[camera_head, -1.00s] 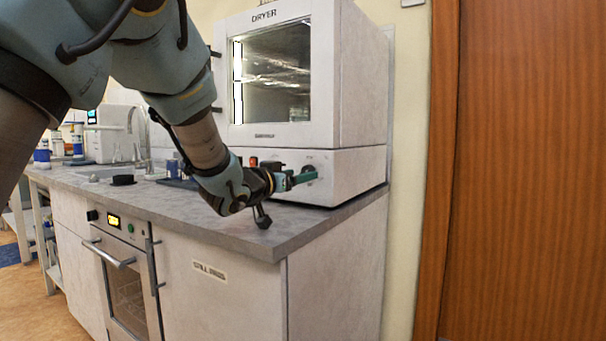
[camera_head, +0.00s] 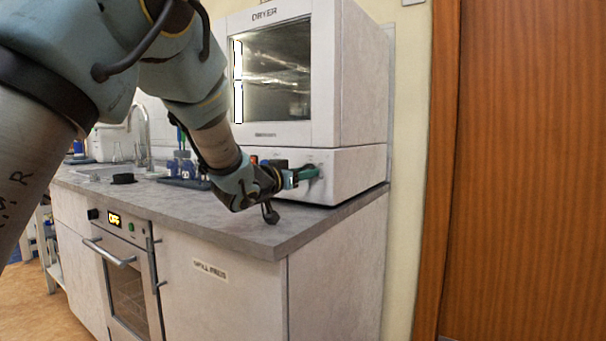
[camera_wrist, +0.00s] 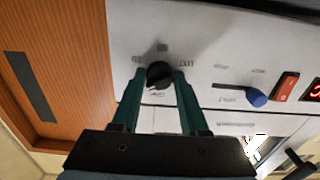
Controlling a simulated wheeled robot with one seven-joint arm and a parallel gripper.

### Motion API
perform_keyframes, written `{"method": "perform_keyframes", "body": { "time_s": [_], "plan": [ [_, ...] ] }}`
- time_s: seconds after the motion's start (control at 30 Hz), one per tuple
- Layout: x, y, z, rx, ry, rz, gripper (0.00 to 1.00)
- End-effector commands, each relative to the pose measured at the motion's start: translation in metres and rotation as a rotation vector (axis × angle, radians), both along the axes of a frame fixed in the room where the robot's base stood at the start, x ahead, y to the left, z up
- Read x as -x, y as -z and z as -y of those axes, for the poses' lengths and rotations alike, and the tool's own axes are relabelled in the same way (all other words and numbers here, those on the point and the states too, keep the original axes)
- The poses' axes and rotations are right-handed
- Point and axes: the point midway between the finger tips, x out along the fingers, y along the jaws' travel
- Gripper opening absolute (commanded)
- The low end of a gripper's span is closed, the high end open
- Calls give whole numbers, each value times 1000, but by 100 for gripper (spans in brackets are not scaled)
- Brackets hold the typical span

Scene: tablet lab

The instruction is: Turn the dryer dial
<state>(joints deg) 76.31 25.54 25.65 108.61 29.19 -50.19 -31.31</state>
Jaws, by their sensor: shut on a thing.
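The white dryer (camera_head: 345,80) stands on the grey counter with its glass door shut. Its dial (camera_wrist: 158,74) is a black round knob on the lower front panel, with small markings around it in the wrist view. My gripper (camera_wrist: 160,84) has its two green fingers on either side of the dial, shut on it. In the head view my gripper (camera_head: 308,174) reaches the right part of the dryer's lower panel, and the dial is mostly hidden behind the fingers.
A blue knob (camera_wrist: 256,97), a red switch (camera_wrist: 285,86) and a red display (camera_wrist: 314,88) sit on the same panel. An oven (camera_head: 128,270) is under the counter (camera_head: 262,235). A wooden door (camera_head: 520,170) is at the right.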

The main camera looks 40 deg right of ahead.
Motion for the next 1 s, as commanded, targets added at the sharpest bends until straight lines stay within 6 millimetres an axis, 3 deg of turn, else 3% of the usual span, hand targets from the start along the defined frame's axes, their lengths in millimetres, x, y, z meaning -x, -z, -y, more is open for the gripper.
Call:
{"method": "perform_keyframes", "body": {
  "time_s": [0.03,0.2,0.67,1.0],
  "plan": [
    [0,0,0,0,-1,0,18],
    [0,0,0,0,-1,0,0],
    [-1,2,-1,-15,-1,62,0],
    [-2,3,-1,-78,-3,308,0]
  ]
}}
